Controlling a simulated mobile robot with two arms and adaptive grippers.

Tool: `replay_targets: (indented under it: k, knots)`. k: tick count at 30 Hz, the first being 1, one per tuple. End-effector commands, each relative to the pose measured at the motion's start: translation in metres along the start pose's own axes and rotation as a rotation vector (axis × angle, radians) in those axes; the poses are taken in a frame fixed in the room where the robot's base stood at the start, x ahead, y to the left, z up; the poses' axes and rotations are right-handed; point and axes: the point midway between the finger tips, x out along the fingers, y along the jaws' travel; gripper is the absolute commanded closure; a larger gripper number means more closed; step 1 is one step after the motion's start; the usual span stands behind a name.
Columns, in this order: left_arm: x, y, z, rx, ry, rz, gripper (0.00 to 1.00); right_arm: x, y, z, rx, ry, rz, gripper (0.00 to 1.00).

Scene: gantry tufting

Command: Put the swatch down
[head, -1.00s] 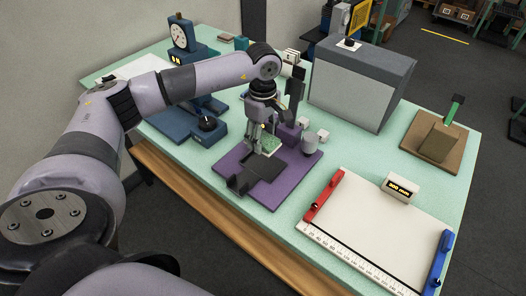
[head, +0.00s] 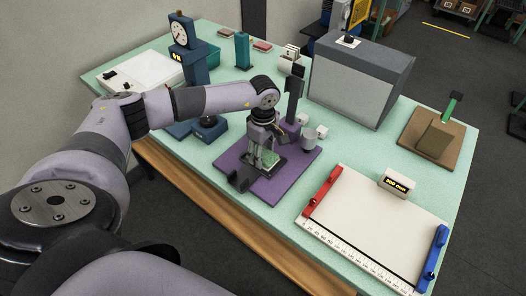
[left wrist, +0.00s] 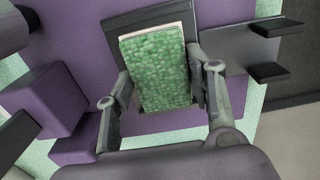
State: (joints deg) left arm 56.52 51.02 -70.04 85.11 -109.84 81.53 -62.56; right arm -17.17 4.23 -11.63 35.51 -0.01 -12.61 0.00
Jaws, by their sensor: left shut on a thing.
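The swatch is a green, pebbly-textured rectangle with a pale edge; it fills the middle of the left wrist view (left wrist: 158,68) and shows small in the head view (head: 268,158). My left gripper (head: 263,161) is shut on it, with one finger on each side in the left wrist view (left wrist: 162,88). It holds the swatch low over the dark plate of a purple-based stand (head: 290,184). In the left wrist view a dark grey plate (left wrist: 113,27) borders the swatch. I cannot tell whether the swatch touches the plate. My right gripper is not in view.
A black post (head: 295,95) and a grey cup (head: 309,136) stand close behind the gripper. A white ruled board (head: 375,215) lies to the right, a large grey box (head: 345,92) behind. A blue dial gauge (head: 181,32) stands back left. Bare green tabletop shows between them.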

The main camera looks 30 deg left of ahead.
Motion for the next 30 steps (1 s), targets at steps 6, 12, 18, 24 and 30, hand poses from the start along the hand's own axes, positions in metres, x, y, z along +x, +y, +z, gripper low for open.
replay_targets:
  k: [6,12,18,24,30]
  knots:
    - [0.0,0.0,0.0,0.0,0.0,0.0,0.38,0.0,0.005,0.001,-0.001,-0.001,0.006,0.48]
    - [0.0,0.0,0.0,0.0,0.0,0.0,0.31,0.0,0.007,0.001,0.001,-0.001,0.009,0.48]
    - [-0.001,0.0,0.0,0.0,0.0,0.0,0.31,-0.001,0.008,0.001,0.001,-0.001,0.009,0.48]
    - [-0.017,0.001,0.0,0.001,-0.001,0.004,0.31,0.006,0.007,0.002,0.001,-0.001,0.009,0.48]
    - [-0.06,0.002,0.0,0.0,0.0,0.007,0.31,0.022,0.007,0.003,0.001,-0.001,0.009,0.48]
